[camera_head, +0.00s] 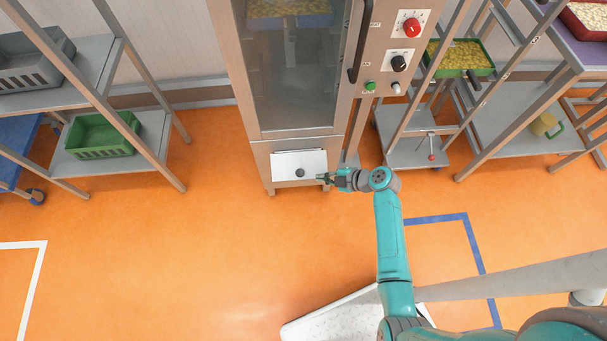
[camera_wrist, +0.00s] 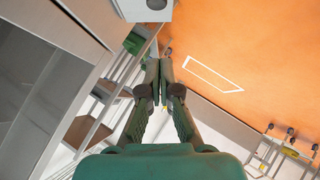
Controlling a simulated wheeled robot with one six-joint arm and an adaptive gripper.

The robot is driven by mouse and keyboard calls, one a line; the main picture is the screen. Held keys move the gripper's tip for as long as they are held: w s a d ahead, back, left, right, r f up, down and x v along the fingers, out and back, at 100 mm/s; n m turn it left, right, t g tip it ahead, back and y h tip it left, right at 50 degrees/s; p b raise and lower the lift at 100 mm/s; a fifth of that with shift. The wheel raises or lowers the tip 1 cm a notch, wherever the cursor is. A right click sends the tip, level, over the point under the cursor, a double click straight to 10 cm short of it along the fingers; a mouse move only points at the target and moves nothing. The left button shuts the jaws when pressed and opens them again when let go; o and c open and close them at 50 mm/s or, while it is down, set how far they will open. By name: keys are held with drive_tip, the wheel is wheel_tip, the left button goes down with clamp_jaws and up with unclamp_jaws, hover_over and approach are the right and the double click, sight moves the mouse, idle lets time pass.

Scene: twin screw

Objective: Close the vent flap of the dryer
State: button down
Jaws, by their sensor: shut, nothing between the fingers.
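The dryer (camera_head: 296,142) is a tall metal cabinet with a glass door. Its vent flap (camera_head: 285,164) is a pale panel low on the front with a dark round knob (camera_head: 300,173). A pale panel with a dark knob, likely the flap, shows at the top edge of the wrist view (camera_wrist: 140,10). The flap seems to stand out from the front, but its exact angle is hard to tell. My gripper (camera_head: 321,178) is at the flap's lower right corner, shut and empty. Its fingers meet in the wrist view (camera_wrist: 165,62). Contact with the flap cannot be told.
The dryer's control panel (camera_head: 390,62) has a red knob, a black knob and a green button. Shelves stand on both sides, with a green crate (camera_head: 102,136) at left and a green tray (camera_head: 460,57) of yellow pieces at right. The orange floor before the dryer is clear.

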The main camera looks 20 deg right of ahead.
sight(299, 166)
drive_tip(key=d+f+x, duration=0.1)
drive_tip(key=d+x, duration=0.1)
drive_tip(key=x, duration=1)
drive_tip(key=shift+w+f, duration=0.2)
drive_tip(key=shift+f, duration=0.05)
drive_tip(key=shift+d, duration=0.1)
